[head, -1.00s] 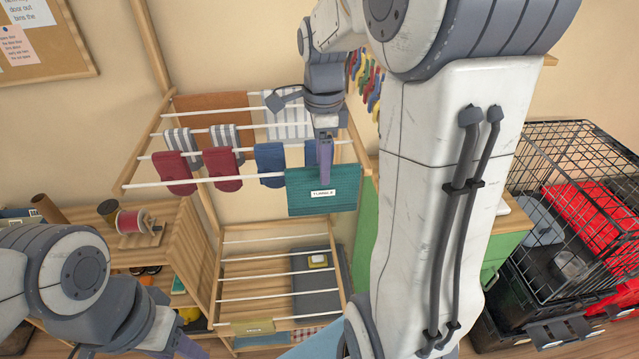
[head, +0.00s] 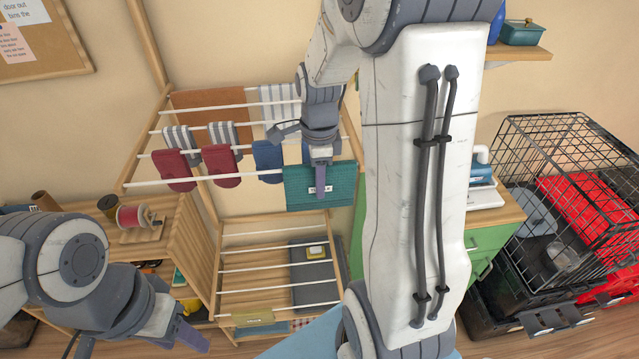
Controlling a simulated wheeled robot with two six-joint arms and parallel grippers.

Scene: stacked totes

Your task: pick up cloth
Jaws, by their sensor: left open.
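A teal cloth (head: 340,190) with a small white label hangs over the front rod of the wooden drying rack (head: 150,184). My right gripper (head: 320,188) points down at this cloth and overlaps its label in the head view. I see its fingers nearly edge-on, so I cannot tell whether they are open or touch the cloth. My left gripper (head: 190,338) is open and empty at the lower left, well away from the hanging cloths. Other cloths on the rack are a brown one (head: 205,102) and a striped one (head: 278,97) at the back.
Red socks (head: 220,166), blue socks and striped socks hang beside the teal cloth. A lower rack shelf holds a grey folded cloth (head: 315,272) with a yellow block. A wooden shelf unit (head: 165,225) stands left. A green cabinet (head: 490,240) and wire crate (head: 570,190) stand right.

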